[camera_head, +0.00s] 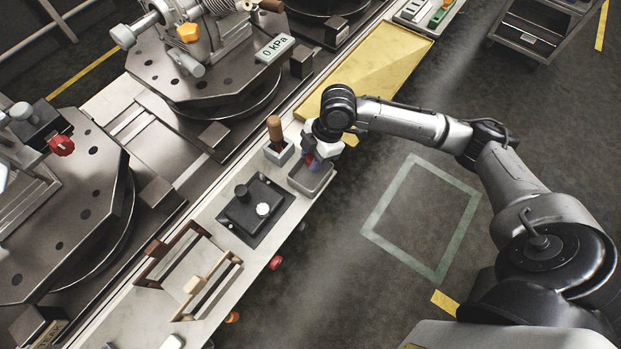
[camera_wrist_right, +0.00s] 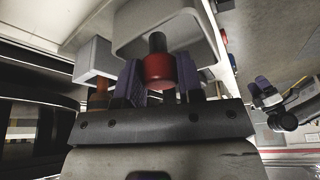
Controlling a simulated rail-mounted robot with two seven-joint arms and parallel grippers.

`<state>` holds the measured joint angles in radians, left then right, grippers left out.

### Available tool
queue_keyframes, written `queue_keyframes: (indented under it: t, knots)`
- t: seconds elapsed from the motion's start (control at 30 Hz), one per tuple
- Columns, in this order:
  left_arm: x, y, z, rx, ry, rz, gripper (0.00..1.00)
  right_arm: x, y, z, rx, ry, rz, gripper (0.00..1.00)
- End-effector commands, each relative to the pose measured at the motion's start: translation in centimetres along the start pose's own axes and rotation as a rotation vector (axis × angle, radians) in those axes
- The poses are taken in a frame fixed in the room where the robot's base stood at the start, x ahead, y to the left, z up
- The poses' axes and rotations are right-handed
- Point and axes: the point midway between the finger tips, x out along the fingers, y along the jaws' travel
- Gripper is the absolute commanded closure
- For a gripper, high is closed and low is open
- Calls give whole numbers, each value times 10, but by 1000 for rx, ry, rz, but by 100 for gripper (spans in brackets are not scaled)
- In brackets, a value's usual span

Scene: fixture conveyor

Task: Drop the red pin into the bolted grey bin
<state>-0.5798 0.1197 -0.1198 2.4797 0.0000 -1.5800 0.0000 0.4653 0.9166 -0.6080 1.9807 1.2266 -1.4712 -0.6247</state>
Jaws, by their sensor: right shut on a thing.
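The red pin (camera_wrist_right: 158,68), with a dark end, is held between the purple fingers of my right gripper (camera_wrist_right: 157,82) in the right wrist view. In the head view the right gripper (camera_head: 312,160) is over the grey bin (camera_head: 322,187), a small open box at the shelf's edge. The gripper mostly hides the pin there. The bin's pale walls also show just beyond the pin in the right wrist view (camera_wrist_right: 128,32). What seems to be my left gripper (camera_wrist_right: 266,94) shows small at the right of that view; its jaws are unclear.
A grey block (camera_head: 279,152) with a brown handle (camera_head: 274,128) stands just left of the bin. A black plate (camera_head: 240,222) with knobs and a wooden rack (camera_head: 190,265) lie along the shelf. A yellow tray (camera_head: 400,55) lies behind the gripper.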

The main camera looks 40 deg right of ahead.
Motion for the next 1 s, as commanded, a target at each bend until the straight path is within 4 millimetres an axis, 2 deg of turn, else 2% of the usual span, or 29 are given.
queue_keyframes:
  t: [0.07, 0.37, 0.4, 0.7, 1.0]
  knots:
    - [6, -1, 2, 3, 0, -2, 32, 4, 0, 2, 0, 0, 1, 100]
    - [6, -2, 2, 6, -1, -5, 32, 3, 0, 1, 0, 0, 0, 100]
    - [5, -2, 2, 6, -1, -5, 32, 3, 0, 1, 0, 0, 0, 63]
    - [5, 0, 2, 0, 0, 0, 32, 3, 0, 1, 0, 0, 0, 36]
    - [5, 2, 1, -7, 1, 5, 32, 2, 0, 2, 0, -1, 0, 36]
